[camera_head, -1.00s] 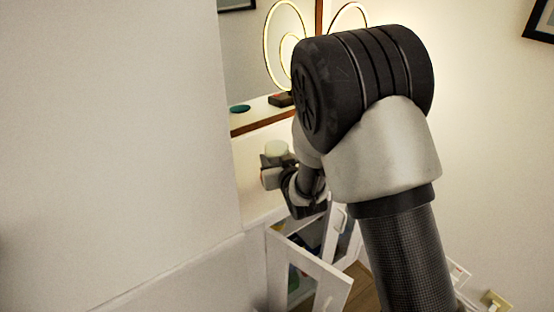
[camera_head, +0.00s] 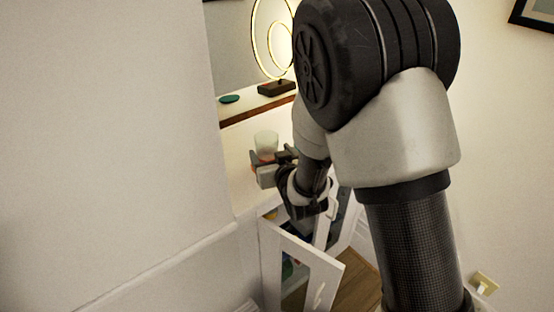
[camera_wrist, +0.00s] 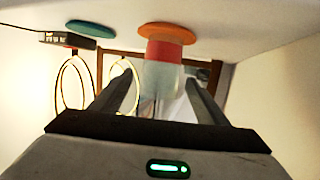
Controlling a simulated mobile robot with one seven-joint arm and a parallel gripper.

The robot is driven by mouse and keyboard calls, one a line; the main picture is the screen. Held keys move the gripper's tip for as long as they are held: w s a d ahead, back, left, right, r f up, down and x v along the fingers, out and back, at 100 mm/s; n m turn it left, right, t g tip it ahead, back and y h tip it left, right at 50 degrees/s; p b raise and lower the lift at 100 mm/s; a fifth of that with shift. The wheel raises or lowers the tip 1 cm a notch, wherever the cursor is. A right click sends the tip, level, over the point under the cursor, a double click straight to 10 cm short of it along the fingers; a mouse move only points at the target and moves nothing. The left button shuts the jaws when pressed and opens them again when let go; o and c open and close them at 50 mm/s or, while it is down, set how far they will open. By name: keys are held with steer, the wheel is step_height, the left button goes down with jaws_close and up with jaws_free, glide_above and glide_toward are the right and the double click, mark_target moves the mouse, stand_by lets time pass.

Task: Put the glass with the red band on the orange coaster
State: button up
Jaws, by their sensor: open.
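The clear glass with the red band (camera_wrist: 164,68) shows upside down in the wrist view, its red band near its base. Its base appears to rest on the orange coaster (camera_wrist: 181,34), roughly centred. In the head view the glass (camera_head: 265,141) stands upright on the white surface, its lower part partly hidden by my gripper (camera_head: 262,167). In the wrist view my gripper (camera_wrist: 160,82) is open, with one finger on each side of the glass and a visible gap on both sides. The coaster cannot be made out in the head view.
A teal coaster (camera_wrist: 90,29) lies apart from the orange one, near a ring lamp (camera_head: 277,88). A mirror stands behind. Below the surface, a white cabinet door (camera_head: 300,268) hangs open. A white wall (camera_head: 110,130) fills the left.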

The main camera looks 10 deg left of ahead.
steer(key=s+d+r+m+g+h, duration=0.2)
steer(key=s+d+r, duration=0.3)
steer(key=d, duration=0.4)
steer(key=s+d+r+m+g+h, duration=0.1)
steer(key=s+d+r+h, duration=0.1)
steer(key=s+d+r, duration=0.5)
steer(key=s+d+r+m+g+h, duration=0.1)
steer(key=s+d+g, duration=0.1)
steer(key=s+d, duration=0.3)
steer(key=s+d+r+m+g+h, duration=0.1)
steer(key=s+d, duration=0.5)
steer(key=s, duration=0.6)
steer(key=shift+r+m+g, duration=0.3)
steer(key=shift+r+g, duration=0.25)
steer(key=shift+g, duration=0.25)
